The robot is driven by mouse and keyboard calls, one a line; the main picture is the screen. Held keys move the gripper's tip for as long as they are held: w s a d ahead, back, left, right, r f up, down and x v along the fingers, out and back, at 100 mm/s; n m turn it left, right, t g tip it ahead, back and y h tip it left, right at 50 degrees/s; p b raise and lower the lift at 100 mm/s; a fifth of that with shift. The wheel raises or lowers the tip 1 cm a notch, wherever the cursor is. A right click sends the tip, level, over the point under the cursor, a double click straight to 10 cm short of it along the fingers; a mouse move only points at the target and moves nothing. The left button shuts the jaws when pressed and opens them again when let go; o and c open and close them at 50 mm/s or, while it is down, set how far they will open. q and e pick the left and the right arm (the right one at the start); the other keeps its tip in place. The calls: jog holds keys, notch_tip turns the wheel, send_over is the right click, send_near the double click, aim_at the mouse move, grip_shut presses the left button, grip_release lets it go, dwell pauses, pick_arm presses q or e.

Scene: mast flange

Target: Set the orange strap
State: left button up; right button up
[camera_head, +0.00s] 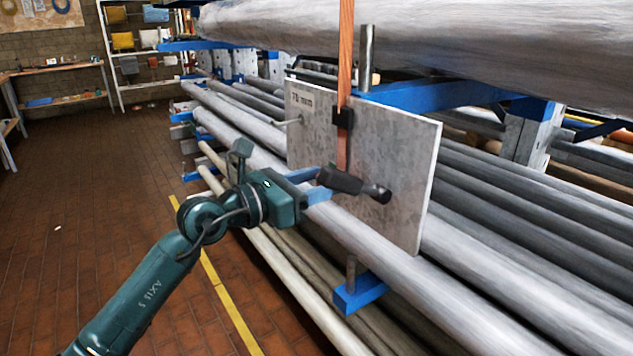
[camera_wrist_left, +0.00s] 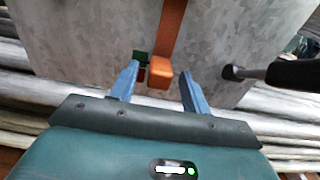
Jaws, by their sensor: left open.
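The orange strap (camera_head: 345,60) hangs down the front of a grey metal plate (camera_head: 400,165) and passes a black clip (camera_head: 343,118). In the left wrist view the strap (camera_wrist_left: 172,30) ends in a thick orange block (camera_wrist_left: 160,72) with a small dark green piece beside it. My left gripper (camera_head: 323,182) is open, its blue fingers on either side of the strap's end; contact cannot be told. A black handle (camera_head: 340,180) on a dark rod sticks out by the plate, right of the fingers in the wrist view. My right gripper is not in view.
A rack of long grey pipes runs behind and below the plate, with blue support arms (camera_head: 360,292). Shelves (camera_head: 130,55) stand far back left. The brick floor (camera_head: 90,200) left of the yellow line is mostly clear.

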pick_arm(q)
jog(key=shift+a, duration=0.1)
jog(key=b+v, duration=0.2)
jog(key=v, duration=1.1)
jog(key=shift+s, duration=0.1)
